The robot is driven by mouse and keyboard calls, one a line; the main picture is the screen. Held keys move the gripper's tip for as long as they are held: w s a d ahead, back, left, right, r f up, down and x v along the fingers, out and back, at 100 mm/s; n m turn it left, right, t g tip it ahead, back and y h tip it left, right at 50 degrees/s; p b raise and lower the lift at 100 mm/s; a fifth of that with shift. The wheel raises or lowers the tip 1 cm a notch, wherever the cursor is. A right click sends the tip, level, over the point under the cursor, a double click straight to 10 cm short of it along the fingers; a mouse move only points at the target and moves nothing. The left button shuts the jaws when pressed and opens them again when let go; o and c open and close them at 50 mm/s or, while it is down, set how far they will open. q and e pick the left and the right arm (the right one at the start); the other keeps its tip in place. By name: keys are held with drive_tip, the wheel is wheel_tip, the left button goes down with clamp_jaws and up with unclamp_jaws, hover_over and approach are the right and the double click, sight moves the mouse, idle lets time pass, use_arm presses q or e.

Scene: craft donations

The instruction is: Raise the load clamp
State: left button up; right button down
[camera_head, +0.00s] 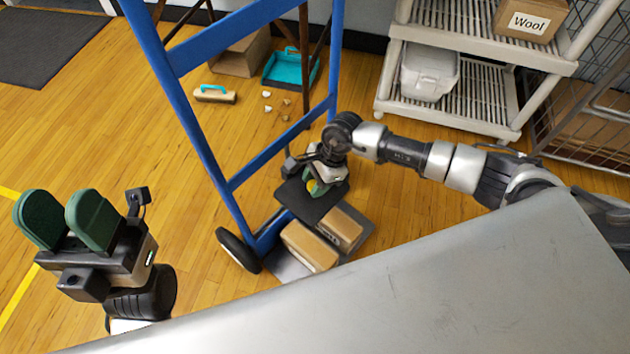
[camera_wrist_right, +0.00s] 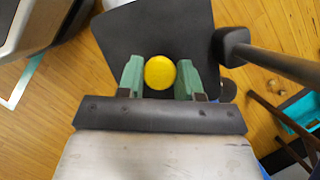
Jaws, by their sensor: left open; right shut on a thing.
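The load clamp is a dark flat plate (camera_head: 306,205) over cardboard boxes on a blue hand truck (camera_head: 200,120). It also shows in the right wrist view (camera_wrist_right: 120,40), with a round yellow knob (camera_wrist_right: 160,73) on it. My right gripper (camera_wrist_right: 160,78) is shut on the yellow knob, one green finger on each side. In the head view the right gripper (camera_head: 318,182) hides most of the knob. My left gripper (camera_head: 68,218) is open and empty at the lower left, well away from the hand truck.
Two boxes, a nearer one (camera_head: 309,246) and a farther one (camera_head: 340,228), sit on the truck's toe plate (camera_head: 285,265). A shelf rack (camera_head: 470,100) stands at the upper right. A brush (camera_head: 214,94), teal dustpan (camera_head: 290,68) and scraps lie behind the truck. Left floor is clear.

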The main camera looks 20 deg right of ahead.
drive_tip(key=shift+w+r, duration=0.1)
drive_tip(key=shift+r, duration=0.2)
drive_tip(key=c, duration=1)
unclamp_jaws()
drive_tip(key=shift+c, duration=0.2)
drive_tip(key=shift+o, duration=1.4)
